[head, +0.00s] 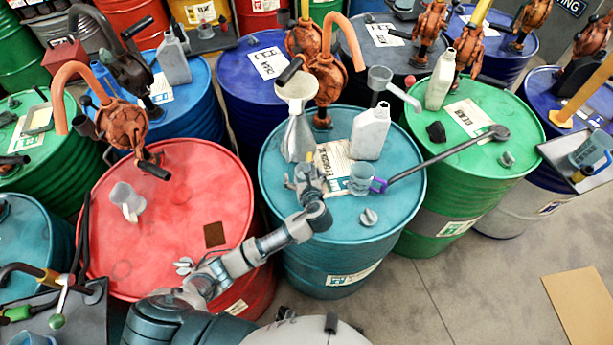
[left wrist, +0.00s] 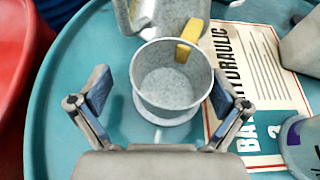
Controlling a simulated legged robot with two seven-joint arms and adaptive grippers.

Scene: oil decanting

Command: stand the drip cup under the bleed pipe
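A speckled grey cup (left wrist: 150,97) with a yellow handle stands on the teal drum (head: 385,225), between the fingers of my left gripper (left wrist: 160,100). The fingers are wide apart, with gaps on both sides of the cup. In the head view my left gripper (head: 308,174) is low over the drum, beside a grey flared-mouth jug (head: 297,140); it mostly hides the cup there. A second cup (head: 362,179), blue-grey with a purple part, stands to the right. A grey handled cup (head: 127,201) is on the red drum. I cannot tell which pipe is the bleed pipe. My right gripper is not in view.
A white bottle (head: 370,132) and a grey cap (head: 369,217) stand on the teal drum near a paper label. A long dark rod (head: 445,154) reaches across from the green drum. An orange pump (head: 325,75) rises at the back. Open floor (head: 440,290) lies at lower right.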

